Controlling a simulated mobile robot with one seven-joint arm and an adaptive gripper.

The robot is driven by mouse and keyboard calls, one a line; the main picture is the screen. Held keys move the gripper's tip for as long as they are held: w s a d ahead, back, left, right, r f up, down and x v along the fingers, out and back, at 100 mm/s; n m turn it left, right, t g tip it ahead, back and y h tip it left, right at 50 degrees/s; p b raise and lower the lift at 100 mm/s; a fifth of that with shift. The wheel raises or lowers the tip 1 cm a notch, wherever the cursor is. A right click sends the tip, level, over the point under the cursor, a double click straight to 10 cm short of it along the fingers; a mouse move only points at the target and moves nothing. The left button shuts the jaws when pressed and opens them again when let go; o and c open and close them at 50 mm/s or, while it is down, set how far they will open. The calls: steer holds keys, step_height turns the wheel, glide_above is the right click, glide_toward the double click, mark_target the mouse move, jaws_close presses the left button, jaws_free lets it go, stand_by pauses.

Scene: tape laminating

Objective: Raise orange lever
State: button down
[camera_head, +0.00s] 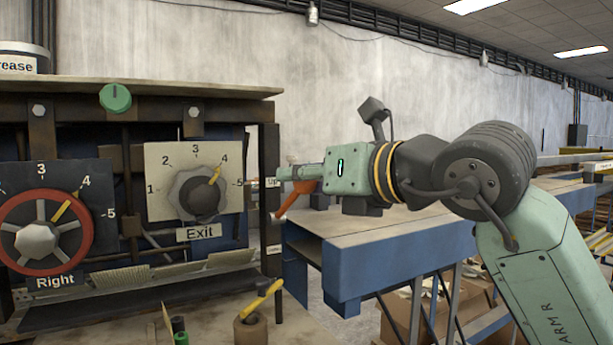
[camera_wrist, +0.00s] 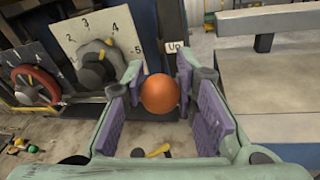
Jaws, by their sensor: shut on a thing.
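The orange lever (camera_head: 296,196) is at the right edge of the machine, and in the head view its visible part slants down to the left below my fingers. In the wrist view its round orange knob (camera_wrist: 160,93) sits between my finger pads. My gripper (camera_head: 289,174) is shut on the lever; it also shows in the wrist view (camera_wrist: 159,76), with purple pads either side of the knob. A small "Up" label (camera_head: 272,182) is beside the lever and also shows in the wrist view (camera_wrist: 173,47). The lever's pivot is hidden.
The Exit dial (camera_head: 198,193) points near 4, left of my gripper. The red-rimmed Right dial (camera_head: 40,235) is farther left. A blue-framed table (camera_head: 340,250) stands right of the machine, below my arm. A yellow-handled item (camera_head: 262,302) is in front.

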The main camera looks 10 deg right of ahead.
steer(key=shift+a, duration=0.1)
stand_by(0.3)
steer(key=c, duration=1.3)
jaws_free()
steer(key=v, duration=1.2)
